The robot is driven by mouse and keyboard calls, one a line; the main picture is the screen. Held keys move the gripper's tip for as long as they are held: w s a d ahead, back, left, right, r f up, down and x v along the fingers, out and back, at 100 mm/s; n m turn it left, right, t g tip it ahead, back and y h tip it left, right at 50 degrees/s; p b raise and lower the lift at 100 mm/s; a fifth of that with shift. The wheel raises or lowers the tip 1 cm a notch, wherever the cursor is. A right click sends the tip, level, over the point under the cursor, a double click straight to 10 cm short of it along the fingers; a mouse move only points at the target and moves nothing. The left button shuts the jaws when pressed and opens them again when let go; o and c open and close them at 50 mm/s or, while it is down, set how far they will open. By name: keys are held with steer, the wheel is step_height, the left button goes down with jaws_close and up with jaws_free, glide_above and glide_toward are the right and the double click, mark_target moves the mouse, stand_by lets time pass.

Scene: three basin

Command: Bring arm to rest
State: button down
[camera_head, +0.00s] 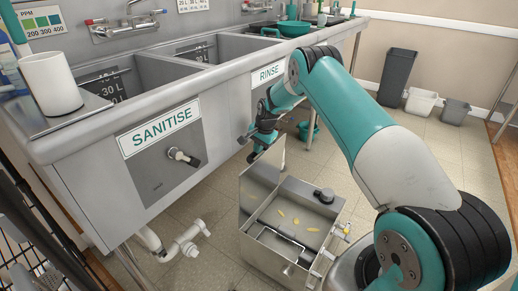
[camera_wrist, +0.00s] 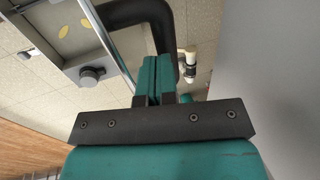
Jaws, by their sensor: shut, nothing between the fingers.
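My arm is bent in the head view, its elbow raised at right and its forearm reaching down in front of the basin marked RINSE. My gripper (camera_head: 252,156) hangs low by the basin front, just above the raised lid of an open metal box (camera_head: 262,246). In the wrist view my gripper (camera_wrist: 155,72) shows two teal fingers pressed together with nothing between them. The metal box also shows at upper left there (camera_wrist: 75,42).
The steel sink unit (camera_head: 165,185) stands close at left, with a white container (camera_head: 50,84) on its ledge. White drain piping (camera_head: 183,242) sticks out below. Grey and white bins (camera_head: 397,78) stand at the far wall.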

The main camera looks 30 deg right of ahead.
steer(key=s+a+r+n+p, duration=0.2)
steer(key=r+p, duration=0.1)
steer(key=r, duration=0.6)
steer(key=s+a+r+n+p, duration=0.1)
steer(key=s+a+r+p, duration=0.2)
steer(key=r, duration=0.5)
steer(key=s+a+r+n, duration=0.3)
steer(key=s+r, duration=0.1)
steer(key=s, duration=0.5)
steer(key=s+a+r+n+h, duration=0.1)
steer(key=s+a+r+n, duration=0.3)
steer(key=s, duration=0.4)
steer(key=s+a+r+n, duration=0.3)
steer(key=s+r, duration=0.1)
steer(key=s, duration=0.5)
steer(key=s+a+r+n+g+y, duration=0.1)
steer(key=s+a+r+n+y, duration=0.1)
steer(key=s+a+r+n, duration=0.35)
steer(key=s+a+r+n+g+y, duration=0.2)
steer(key=s+a+r+n, duration=0.1)
steer(key=s+a, duration=0.5)
step_height(320, 180, up, 14)
steer(key=w+a+p, duration=0.1)
steer(key=p, duration=1.4)
steer(key=shift+w+f+m, duration=0.25)
steer(key=shift+w+m, duration=0.1)
steer(key=shift+m, duration=0.1)
